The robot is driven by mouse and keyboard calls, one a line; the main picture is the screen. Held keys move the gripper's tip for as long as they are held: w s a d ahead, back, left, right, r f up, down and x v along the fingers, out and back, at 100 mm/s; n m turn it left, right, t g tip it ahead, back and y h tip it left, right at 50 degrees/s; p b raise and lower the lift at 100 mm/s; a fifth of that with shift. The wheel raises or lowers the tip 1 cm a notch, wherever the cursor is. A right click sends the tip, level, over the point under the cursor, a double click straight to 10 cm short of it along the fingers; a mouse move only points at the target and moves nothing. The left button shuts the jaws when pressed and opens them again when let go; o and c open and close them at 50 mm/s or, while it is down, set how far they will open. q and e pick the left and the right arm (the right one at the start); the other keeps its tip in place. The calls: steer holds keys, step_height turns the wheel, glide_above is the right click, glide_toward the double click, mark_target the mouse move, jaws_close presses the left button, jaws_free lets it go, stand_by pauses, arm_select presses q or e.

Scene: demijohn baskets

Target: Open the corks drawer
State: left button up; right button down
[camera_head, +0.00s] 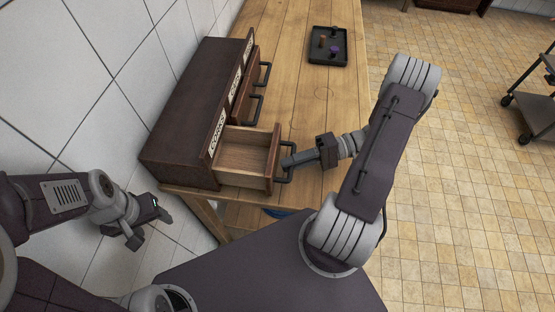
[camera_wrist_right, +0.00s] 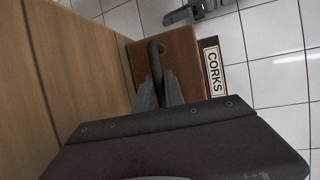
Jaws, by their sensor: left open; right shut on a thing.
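The corks drawer (camera_head: 245,156) is the nearest drawer of a dark wooden cabinet (camera_head: 195,95) and stands pulled out, with its bare pale inside showing. Its label reads CORKS in the right wrist view (camera_wrist_right: 213,69). My right gripper (camera_head: 287,161) is shut on the drawer's dark bar handle (camera_head: 287,176). In the right wrist view the fingers (camera_wrist_right: 162,88) close around the handle (camera_wrist_right: 154,52). My left gripper (camera_head: 151,221) is open and empty, in front of the cabinet's near end and apart from it.
The cabinet stands on a wooden table (camera_head: 301,95) against a white tiled wall (camera_head: 90,60). Other drawers with bar handles (camera_head: 256,108) are shut. A black tray (camera_head: 327,46) with a few small items lies at the far end. A dark cart (camera_head: 535,100) stands at right.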

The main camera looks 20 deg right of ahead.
steer(key=c, duration=1.4)
jaws_free()
steer(key=shift+c, duration=0.2)
steer(key=shift+d, duration=0.1)
steer(key=b+v, duration=0.1)
steer(key=v, duration=0.6)
steer(key=shift+d, duration=0.4)
steer(key=shift+s+d+r, duration=0.15)
steer(key=shift+s+d, duration=0.05)
steer(key=shift+d, duration=0.35)
